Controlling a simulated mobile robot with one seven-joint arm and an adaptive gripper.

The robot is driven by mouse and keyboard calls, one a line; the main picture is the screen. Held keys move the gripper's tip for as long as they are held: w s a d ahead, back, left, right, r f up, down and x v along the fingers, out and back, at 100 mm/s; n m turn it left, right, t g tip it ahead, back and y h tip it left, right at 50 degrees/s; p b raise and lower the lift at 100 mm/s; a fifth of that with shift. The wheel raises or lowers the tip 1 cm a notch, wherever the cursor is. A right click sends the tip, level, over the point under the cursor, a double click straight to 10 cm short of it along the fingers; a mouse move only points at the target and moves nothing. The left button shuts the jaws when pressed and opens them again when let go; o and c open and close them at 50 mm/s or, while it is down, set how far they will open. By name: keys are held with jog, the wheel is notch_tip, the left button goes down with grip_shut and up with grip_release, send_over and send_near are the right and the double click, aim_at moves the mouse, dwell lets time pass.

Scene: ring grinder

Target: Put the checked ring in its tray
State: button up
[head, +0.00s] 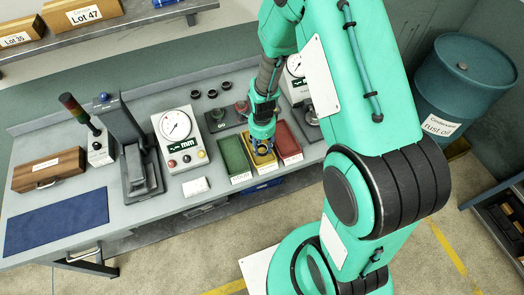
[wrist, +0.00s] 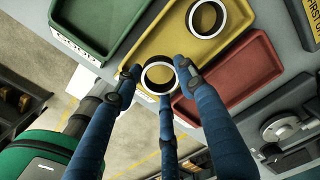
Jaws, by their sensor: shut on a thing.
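My gripper (head: 263,147) is over the yellow tray (wrist: 170,42), the middle of three. In the wrist view, its blue fingers (wrist: 158,78) are shut on a ring (wrist: 145,77) with a pale face and a dark inside. The held ring is over the yellow tray's front part; whether it touches the floor is unclear. A second similar ring (wrist: 190,19) lies in the yellow tray, apart from the held one. The green tray (head: 233,155) is to the left and the red tray (head: 287,141) to the right in the head view. Both look empty where visible.
A dial gauge (head: 178,130) stands left of the trays, beside a dark press-like stand (head: 127,140). Several dark rings (head: 211,94) sit behind the trays. A wooden box (head: 48,170) and a blue mat (head: 58,221) are at the left.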

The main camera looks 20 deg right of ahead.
jog(key=shift+f, duration=1.75)
jog(key=shift+f, duration=0.1)
jog(key=o, duration=1)
jog(key=shift+o, duration=0.2)
notch_tip(320, 180, up, 12)
